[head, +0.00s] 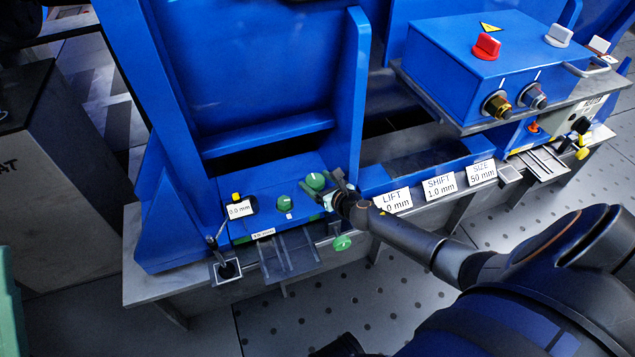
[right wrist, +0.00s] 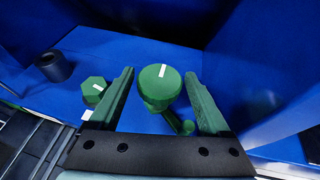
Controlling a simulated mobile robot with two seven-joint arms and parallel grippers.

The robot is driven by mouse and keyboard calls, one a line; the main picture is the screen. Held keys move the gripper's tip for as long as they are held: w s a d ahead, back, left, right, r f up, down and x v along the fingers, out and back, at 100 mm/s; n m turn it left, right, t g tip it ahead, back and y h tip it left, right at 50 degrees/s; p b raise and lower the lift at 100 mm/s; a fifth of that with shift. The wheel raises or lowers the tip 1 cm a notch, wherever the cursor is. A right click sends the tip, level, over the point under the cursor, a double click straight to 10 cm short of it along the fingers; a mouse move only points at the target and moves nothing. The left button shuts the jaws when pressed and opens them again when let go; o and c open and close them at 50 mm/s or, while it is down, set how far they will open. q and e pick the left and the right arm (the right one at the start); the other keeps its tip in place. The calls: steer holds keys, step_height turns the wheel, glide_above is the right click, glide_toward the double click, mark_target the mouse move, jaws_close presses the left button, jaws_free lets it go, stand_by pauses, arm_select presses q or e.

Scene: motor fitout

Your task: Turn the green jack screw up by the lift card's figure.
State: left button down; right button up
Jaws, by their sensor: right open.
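A round green knob (head: 316,181) with a white mark stands on the blue motor base. In the right wrist view this knob (right wrist: 160,82) sits between the fingers of my right gripper (right wrist: 161,74), apart from both. That gripper (head: 331,188) is open beside it in the head view. A smaller green hex head (head: 284,203) with a white mark is to the left, also in the right wrist view (right wrist: 94,89). I cannot tell which is the jack screw. The lift card (head: 392,201) reads "LIFT" and "0 mm", its leading figure unclear. My left gripper is out of view.
Cards for shift (head: 440,187), 1.0 mm, and size (head: 481,173), 50 mm, stand to the right. A small readout (head: 240,211) is at the left. Another green knob (head: 343,243) is at the front. A blue control box (head: 490,65) stands at upper right.

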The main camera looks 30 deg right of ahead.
steer(key=c, duration=1.1)
steer(key=shift+h, duration=0.3)
